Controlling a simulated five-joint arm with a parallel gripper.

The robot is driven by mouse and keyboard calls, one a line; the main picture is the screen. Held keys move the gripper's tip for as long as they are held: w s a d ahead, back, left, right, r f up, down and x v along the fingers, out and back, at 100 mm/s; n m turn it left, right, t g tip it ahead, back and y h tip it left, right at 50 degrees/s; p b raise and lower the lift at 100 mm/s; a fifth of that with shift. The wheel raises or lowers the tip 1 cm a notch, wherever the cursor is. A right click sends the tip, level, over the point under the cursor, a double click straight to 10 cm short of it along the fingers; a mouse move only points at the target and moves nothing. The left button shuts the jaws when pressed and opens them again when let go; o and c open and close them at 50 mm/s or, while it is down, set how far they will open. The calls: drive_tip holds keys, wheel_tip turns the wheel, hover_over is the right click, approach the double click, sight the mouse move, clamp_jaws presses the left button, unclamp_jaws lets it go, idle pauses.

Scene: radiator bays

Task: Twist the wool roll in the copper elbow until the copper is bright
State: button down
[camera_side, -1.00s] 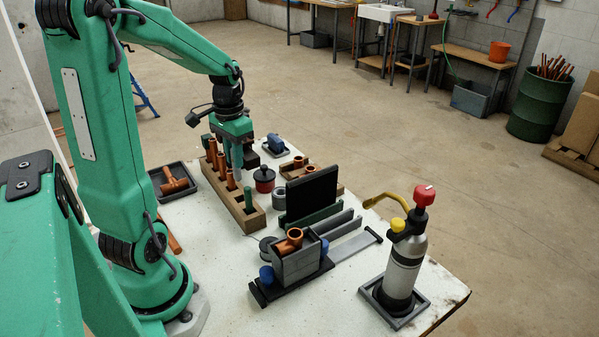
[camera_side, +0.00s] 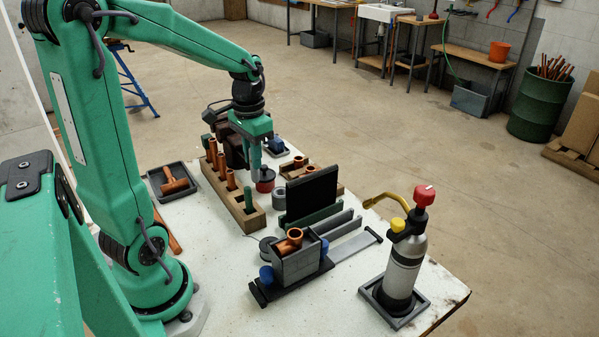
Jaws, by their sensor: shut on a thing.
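My gripper (camera_side: 256,162) is shut over the rack side of the bench, beside the red tin. A narrow grey piece (camera_side: 256,174) shows under its green fingers and looks like the wool roll; the fingers hide much of it. A copper elbow (camera_side: 294,236) sits in the grey vise (camera_side: 298,264) at the front middle of the bench, its open mouth upward. My gripper is well behind and left of this elbow, apart from it. Whether the copper inside is bright cannot be seen.
A wooden rack (camera_side: 243,212) holds upright copper pipes. A dark upright panel (camera_side: 312,187) stands between my gripper and the vise. A torch bottle (camera_side: 404,262) stands at the right front. A dark tray (camera_side: 163,195) with a copper fitting lies at left.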

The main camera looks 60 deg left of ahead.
drive_tip(key=s+d+r+m, duration=0.1)
drive_tip(key=d+r+m, duration=0.1)
drive_tip(key=d, duration=0.8)
drive_tip(key=s+d+r+m, duration=0.1)
drive_tip(key=d+r, duration=0.4)
drive_tip(key=d, duration=0.5)
drive_tip(key=shift+d+m, duration=0.2)
drive_tip(key=shift+m, duration=0.6)
drive_tip(key=shift+w, duration=0.1)
drive_tip(key=shift+f, duration=2.3)
drive_tip(key=shift+f, duration=0.5)
drive_tip(key=shift+f, duration=0.4)
drive_tip(key=shift+f, duration=0.15)
drive_tip(key=shift+f, duration=0.6)
